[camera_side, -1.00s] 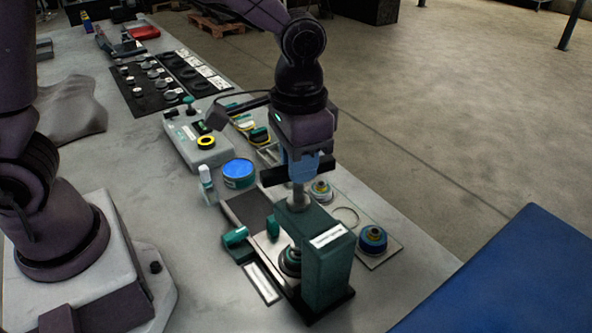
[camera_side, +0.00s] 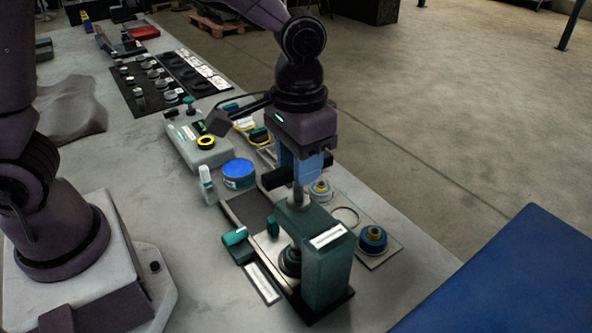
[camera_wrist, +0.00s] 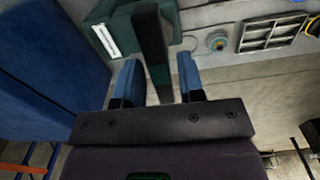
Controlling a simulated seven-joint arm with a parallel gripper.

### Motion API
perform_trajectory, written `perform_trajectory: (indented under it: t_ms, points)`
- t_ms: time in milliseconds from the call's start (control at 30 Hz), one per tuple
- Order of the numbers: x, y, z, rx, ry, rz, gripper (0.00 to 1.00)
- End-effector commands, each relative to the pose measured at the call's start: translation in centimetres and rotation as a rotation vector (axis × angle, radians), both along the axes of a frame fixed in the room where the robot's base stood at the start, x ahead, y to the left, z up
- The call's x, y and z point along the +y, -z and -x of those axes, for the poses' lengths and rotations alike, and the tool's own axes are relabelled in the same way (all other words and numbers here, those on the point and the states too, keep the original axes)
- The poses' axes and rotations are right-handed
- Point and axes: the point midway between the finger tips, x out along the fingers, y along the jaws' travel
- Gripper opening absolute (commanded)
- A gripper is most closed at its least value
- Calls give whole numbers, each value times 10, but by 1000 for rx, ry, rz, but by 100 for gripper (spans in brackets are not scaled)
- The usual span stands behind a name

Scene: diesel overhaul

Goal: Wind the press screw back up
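The green press (camera_side: 328,262) stands on the bench with a label on its top. Its screw (camera_side: 298,196) rises from the frame and carries a black crossbar handle (camera_side: 272,180). My gripper (camera_side: 303,172) points down over the screw, with its blue fingers at the handle. In the wrist view the dark handle bar (camera_wrist: 152,45) runs between my two fingers (camera_wrist: 158,80), with a gap showing beside it, so they look open around it. A round part (camera_side: 290,262) sits under the press, partly hidden by the frame.
A plate with a blue-ringed part (camera_side: 373,239) lies right of the press. A blue tin (camera_side: 239,173), a white bottle (camera_side: 207,184) and a grey device (camera_side: 195,143) stand behind left. A blue surface (camera_side: 500,280) is at right.

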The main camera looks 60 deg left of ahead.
Motion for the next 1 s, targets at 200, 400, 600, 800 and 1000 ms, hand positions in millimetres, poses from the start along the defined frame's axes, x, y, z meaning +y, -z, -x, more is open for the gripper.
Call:
perform_trajectory:
  t_ms: [200, 400, 600, 800, 1000]
  points:
    - [0, 0, 0, 0, 1, 0, 45]
    - [0, -8, -1, -3, 1, 1, 45]
    - [0, -32, 0, -3, 1, 1, 45]
    - [0, -51, 0, -1, 2, 0, 45]
    - [0, -55, 0, 0, 2, 0, 45]
